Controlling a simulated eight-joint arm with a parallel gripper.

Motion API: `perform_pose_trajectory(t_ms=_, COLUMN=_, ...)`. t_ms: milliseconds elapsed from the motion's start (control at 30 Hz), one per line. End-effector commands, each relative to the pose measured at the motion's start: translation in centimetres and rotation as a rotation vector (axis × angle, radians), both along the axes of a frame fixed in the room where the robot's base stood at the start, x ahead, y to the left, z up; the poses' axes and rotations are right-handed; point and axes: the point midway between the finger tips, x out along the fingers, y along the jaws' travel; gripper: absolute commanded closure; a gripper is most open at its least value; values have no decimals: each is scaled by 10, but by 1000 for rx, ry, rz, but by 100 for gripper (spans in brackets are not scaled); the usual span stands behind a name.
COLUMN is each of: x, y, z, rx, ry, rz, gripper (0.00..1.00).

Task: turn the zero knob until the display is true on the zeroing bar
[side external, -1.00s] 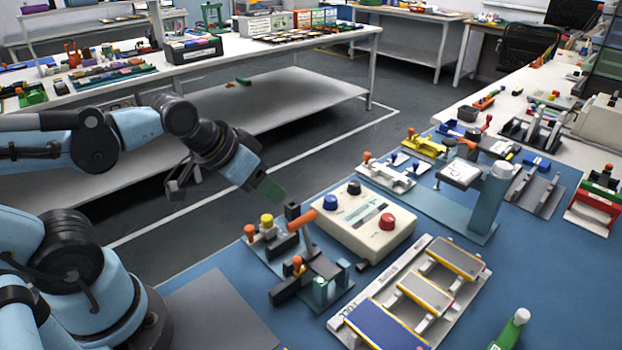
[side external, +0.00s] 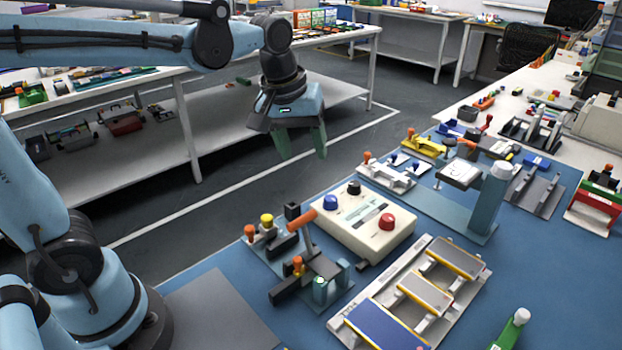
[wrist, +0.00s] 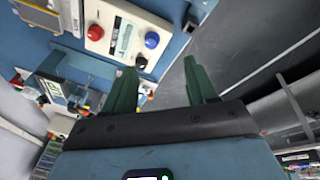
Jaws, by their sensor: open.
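A cream box (side external: 345,235) with a blue knob (side external: 330,202), a black knob (side external: 354,188) and a red knob (side external: 387,222) stands on the blue bench. A narrow display strip (side external: 368,214) lies on its top; its reading is too small to make out. I cannot tell which knob is the zero knob, nor pick out the zeroing bar. My gripper (side external: 303,156) points down, open and empty, above and behind the box, clear of it. In the wrist view the box (wrist: 100,14) lies beyond the green fingers, with the black knob (wrist: 141,62) near the left fingertip.
A fixture with an orange-handled lever (side external: 303,222) stands close left of the box. A white rack (side external: 345,325) with several pouch cells lies in front. A teal post stand (side external: 485,205) is to the right. Open floor lies under my gripper.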

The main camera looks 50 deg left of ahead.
Motion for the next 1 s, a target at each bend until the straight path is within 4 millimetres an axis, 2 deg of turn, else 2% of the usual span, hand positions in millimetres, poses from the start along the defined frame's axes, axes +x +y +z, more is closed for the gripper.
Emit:
perform_pose_trajectory(t_ms=33, x=11, y=-2, z=1, rx=-13, ry=33, rz=51, gripper=43)
perform_pose_trajectory(t_ms=200, x=39, y=-6, z=-2, rx=-46, ry=143, rz=242, gripper=43)
perform_pose_trajectory(t_ms=400, x=61, y=-10, z=-10, rx=-57, ry=233, rz=411, gripper=43)
perform_pose_trajectory(t_ms=733, x=67, y=-11, z=-24, rx=-57, ry=267, rz=477, gripper=43)
perform_pose_trajectory(t_ms=1000, x=67, y=-11, z=-65, rx=-56, ry=265, rz=475, gripper=43)
